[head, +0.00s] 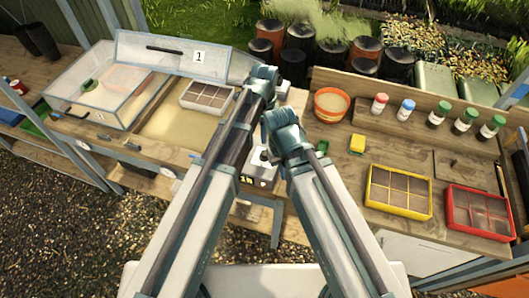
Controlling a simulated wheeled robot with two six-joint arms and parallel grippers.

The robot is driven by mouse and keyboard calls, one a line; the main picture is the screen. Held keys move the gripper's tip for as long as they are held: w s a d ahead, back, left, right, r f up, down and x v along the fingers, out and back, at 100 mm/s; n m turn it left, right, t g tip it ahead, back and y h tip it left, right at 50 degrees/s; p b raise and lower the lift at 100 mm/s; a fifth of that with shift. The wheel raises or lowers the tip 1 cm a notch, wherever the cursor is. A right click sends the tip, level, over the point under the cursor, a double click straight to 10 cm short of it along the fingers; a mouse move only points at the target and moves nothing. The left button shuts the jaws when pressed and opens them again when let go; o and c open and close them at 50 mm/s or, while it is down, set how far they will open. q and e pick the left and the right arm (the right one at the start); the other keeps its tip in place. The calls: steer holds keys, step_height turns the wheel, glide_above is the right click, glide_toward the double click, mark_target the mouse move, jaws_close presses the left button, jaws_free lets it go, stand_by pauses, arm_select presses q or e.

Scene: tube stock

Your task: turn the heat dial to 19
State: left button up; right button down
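A small control box (259,180) with a dark display sits at the front edge of the bench, between my two arms. Its digits are too small and partly covered to read surely. A pale and dark part (262,158) shows just above it; I cannot tell if this is the heat dial or a gripper part. My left arm reaches up past the box, its wrist end (263,78) over the back of the bench. My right arm's wrist end (282,125) is just above and right of the box. The fingers of both grippers are not clearly visible.
A clear propagator box (90,90) with a lid marked 1 (175,55) and a grey cell tray (207,97) stand left. An orange pot (331,105), several bottles, a yellow block (357,143), a yellow tray (398,192) and a red tray (480,212) stand right.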

mark_target(264, 152)
arm_select(q)
step_height(264, 152, down, 12)
steer(key=b, duration=1.1)
steer(key=shift+f, duration=0.1)
jaws_close()
